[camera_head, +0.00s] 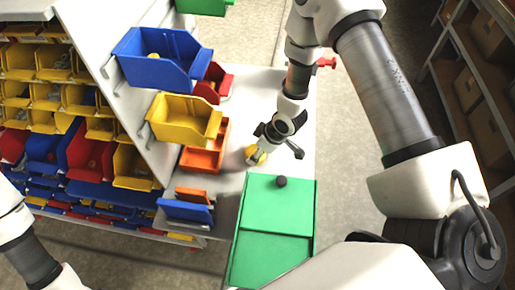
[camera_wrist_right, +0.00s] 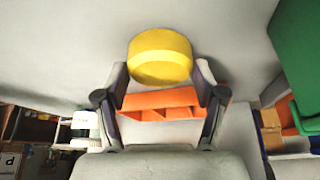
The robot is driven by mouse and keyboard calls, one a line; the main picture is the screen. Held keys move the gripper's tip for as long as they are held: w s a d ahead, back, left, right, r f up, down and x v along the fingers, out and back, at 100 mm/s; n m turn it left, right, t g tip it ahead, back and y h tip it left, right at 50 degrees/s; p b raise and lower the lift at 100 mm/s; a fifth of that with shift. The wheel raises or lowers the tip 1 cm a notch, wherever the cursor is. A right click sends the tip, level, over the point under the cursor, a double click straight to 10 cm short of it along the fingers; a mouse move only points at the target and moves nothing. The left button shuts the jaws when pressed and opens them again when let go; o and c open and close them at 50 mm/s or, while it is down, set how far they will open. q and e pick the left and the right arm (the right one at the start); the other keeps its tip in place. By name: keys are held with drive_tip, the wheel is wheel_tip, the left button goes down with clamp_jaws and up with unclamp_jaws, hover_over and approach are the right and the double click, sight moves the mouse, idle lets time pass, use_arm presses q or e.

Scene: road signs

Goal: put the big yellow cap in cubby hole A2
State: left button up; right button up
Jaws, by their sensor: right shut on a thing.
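The big yellow cap (camera_head: 255,155) is at the grey worktop, just below my right gripper (camera_head: 264,142). In the right wrist view the round yellow cap (camera_wrist_right: 160,57) sits at the fingertips of my right gripper (camera_wrist_right: 161,72), which is shut on it. I cannot tell whether the cap touches the worktop. My left arm shows at the lower left of the head view, but its gripper is out of frame. No A2 label is readable; a brown shelf (camera_wrist_right: 28,140) with a small letter plate shows at the lower left of the wrist view.
A green box (camera_head: 270,250) with a black knob lies on the worktop close to the cap. An orange bin (camera_head: 205,148), a yellow bin (camera_head: 185,120) and a blue bin (camera_head: 160,57) stand or hang to its left. Shelves with cartons (camera_head: 490,35) stand at the right.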

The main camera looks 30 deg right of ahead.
drive_tip(key=shift+f, duration=0.2)
drive_tip(key=o, duration=0.8)
drive_tip(key=shift+o, duration=0.2)
